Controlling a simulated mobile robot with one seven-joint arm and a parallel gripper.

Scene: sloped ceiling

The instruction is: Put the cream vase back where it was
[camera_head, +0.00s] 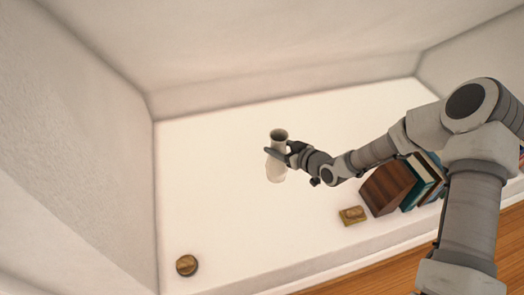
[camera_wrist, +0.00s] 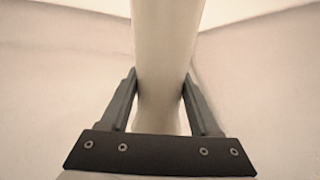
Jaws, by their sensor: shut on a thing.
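The cream vase (camera_head: 276,171) is a pale, narrow-necked vase with a dark open mouth, near the middle of the white surface in the head view. My gripper (camera_head: 281,153) comes from the right and is shut on the vase around its upper part. In the wrist view the vase (camera_wrist: 162,60) runs upright between the two dark fingers (camera_wrist: 160,98), which touch it on both sides. The vase looks roughly upright. I cannot tell whether its base touches the white surface.
The white surface (camera_head: 215,200) is mostly clear. A round brown object (camera_head: 187,265) lies at the front left. A small gold-coloured block (camera_head: 352,215) lies at the front right, beside a wooden block (camera_head: 387,188) and several books (camera_head: 421,180). Walls enclose the left and back.

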